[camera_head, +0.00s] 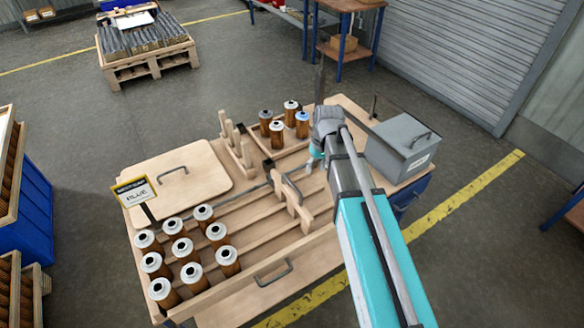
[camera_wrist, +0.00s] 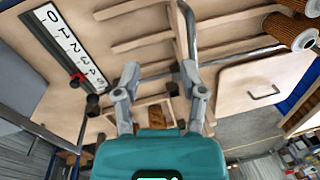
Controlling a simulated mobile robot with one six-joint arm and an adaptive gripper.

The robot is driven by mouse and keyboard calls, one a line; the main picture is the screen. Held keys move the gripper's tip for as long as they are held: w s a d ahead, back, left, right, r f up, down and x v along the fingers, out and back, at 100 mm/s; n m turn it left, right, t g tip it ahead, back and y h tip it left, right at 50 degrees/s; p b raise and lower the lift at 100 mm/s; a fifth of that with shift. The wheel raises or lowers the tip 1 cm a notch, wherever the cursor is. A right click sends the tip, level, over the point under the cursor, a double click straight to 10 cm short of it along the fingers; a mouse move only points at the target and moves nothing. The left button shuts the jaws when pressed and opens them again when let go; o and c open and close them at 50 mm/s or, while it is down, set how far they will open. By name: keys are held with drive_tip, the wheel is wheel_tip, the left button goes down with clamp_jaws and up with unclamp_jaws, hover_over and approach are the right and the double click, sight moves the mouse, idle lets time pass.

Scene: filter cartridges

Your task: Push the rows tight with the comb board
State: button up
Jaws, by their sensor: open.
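The comb board (camera_head: 292,203) is a wooden toothed board with a grey handle, standing across the lanes of the wooden bench (camera_head: 265,225). Several brown filter cartridges (camera_head: 186,249) with pale tops stand upright in rows in the lanes at the front left, apart from the comb board. Some cartridges (camera_wrist: 290,30) show at the upper right of the wrist view. My gripper (camera_wrist: 162,95) is open, with nothing seen held between its fingers. In the head view it is mostly hidden by my arm, behind and right of the comb board.
A tray (camera_head: 262,143) with several cartridges, one blue-topped, stands behind the lanes. A wooden pronged rack (camera_head: 236,145) stands beside it. A grey box (camera_head: 402,146) is at right. A numbered scale (camera_wrist: 70,45) shows in the wrist view.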

drive_tip(key=w+a+r+n+p, duration=0.2)
drive_tip(key=w+a+r+p, duration=0.1)
drive_tip(key=a, duration=0.3)
drive_tip(key=shift+w+r, duration=0.6)
drive_tip(key=shift+r, duration=0.3)
drive_tip(key=shift+f, duration=0.2)
drive_tip(key=f+b, duration=0.4)
drive_tip(key=s+a+f+b, duration=0.1)
drive_tip(key=f+b, duration=0.3)
drive_tip(key=b, duration=0.1)
drive_tip(key=a+f+b, duration=0.1)
drive_tip(key=f+b, duration=0.3)
drive_tip(key=f, duration=0.1)
drive_tip(key=shift+s+a+f, duration=0.1)
drive_tip(key=shift+s, duration=0.15)
clamp_jaws()
drive_tip(key=shift+d, duration=0.2)
drive_tip(key=shift+a, duration=0.1)
